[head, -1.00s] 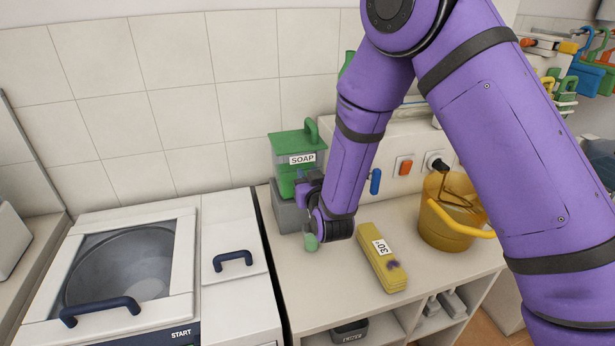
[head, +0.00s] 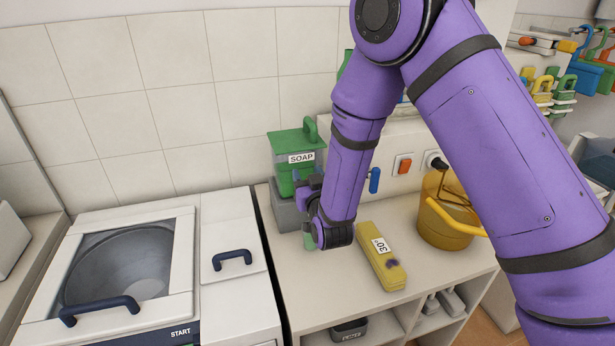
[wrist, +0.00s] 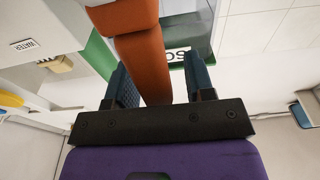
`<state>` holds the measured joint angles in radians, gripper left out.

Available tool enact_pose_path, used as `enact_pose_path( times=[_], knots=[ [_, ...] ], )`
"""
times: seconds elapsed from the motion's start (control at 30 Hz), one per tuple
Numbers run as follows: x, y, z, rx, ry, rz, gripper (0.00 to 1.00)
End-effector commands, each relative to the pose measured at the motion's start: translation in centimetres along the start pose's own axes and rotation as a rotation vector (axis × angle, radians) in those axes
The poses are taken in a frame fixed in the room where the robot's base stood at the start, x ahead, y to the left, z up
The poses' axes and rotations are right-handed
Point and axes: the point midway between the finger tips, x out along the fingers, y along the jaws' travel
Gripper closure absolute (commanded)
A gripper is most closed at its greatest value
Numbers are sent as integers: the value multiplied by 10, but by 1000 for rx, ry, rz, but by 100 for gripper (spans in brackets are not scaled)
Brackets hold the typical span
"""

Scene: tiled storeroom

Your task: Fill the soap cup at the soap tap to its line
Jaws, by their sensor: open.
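The soap dispenser (head: 302,158) is a clear box with a green lid, green soap inside and a SOAP label, on a grey stand against the wall. My gripper (head: 309,190) is at its front, low down. In the wrist view my gripper (wrist: 155,65) is open, its fingers on either side of an orange bar (wrist: 145,65), which looks like the tap's lever. I cannot tell whether they touch it. A small green object (head: 308,242), probably the soap cup, shows below my gripper, mostly hidden by my wrist. Its fill line and level cannot be seen.
A yellow case (head: 381,257) marked 30° lies right of my wrist. A yellow bucket (head: 445,225) stands farther right. A washer (head: 190,250) with blue handles is at left. The counter front (head: 310,290) between is clear.

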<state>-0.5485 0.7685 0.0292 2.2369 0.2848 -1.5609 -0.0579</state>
Motion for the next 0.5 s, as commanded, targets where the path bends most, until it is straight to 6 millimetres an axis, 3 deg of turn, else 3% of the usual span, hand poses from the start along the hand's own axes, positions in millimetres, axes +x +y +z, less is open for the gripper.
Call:
enact_pose_path(
  times=[0.17,0.5],
  knots=[
    [-10,0,0,0,-1,0,51],
    [-70,-1,1,0,-3,-1,51]
  ],
)
